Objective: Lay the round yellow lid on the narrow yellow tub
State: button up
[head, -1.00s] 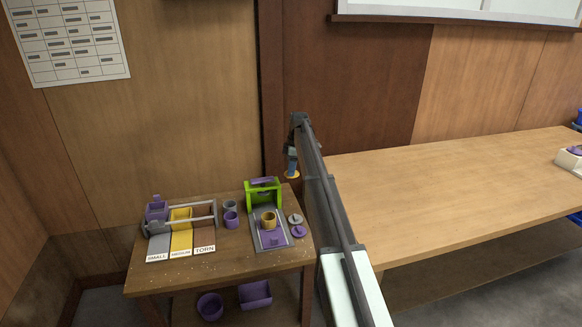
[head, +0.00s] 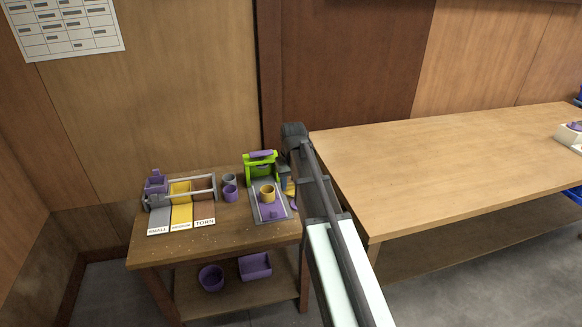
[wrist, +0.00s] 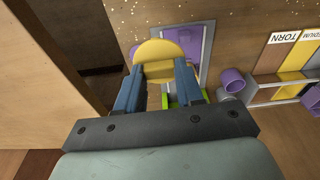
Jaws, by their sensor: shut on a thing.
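The round yellow lid (wrist: 158,48) is pinched between the blue fingertips of my gripper (wrist: 158,78) in the wrist view. In the head view the lid (head: 291,188) shows as a small yellow patch beside my gripper (head: 286,178), partly hidden by my arm. The narrow yellow tub (head: 267,194) stands upright on the grey board of the green-framed station, just left of the lid. The lid is apart from the tub, to its right. In the wrist view the lid covers part of the board, and I cannot clearly make out the tub there.
The green frame (head: 262,163) rises behind the tub. A purple piece (head: 271,211) lies in front of it. Purple and grey cups (head: 230,193) and a divided caddy (head: 181,191) stand to the left. A large table (head: 440,165) lies to the right.

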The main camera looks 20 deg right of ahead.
jog(key=s+a+f, duration=0.1)
jog(key=s+a, duration=0.2)
jog(key=s, duration=0.3)
jog(key=w+a+f+n+g, duration=0.1)
jog(key=w+f+n, duration=0.1)
jog(key=w+n, duration=0.7)
jog(key=w+a+f+n+y, duration=0.1)
jog(key=w+f+n, duration=0.1)
jog(key=w+n, duration=0.7)
jog(key=w, duration=0.3)
jog(key=shift+g+y, duration=0.3)
jog(key=shift+g, duration=0.1)
jog(key=shift+w+a+f, duration=0.1)
jog(key=shift+f, duration=2.25)
jog(key=shift+f, duration=0.45)
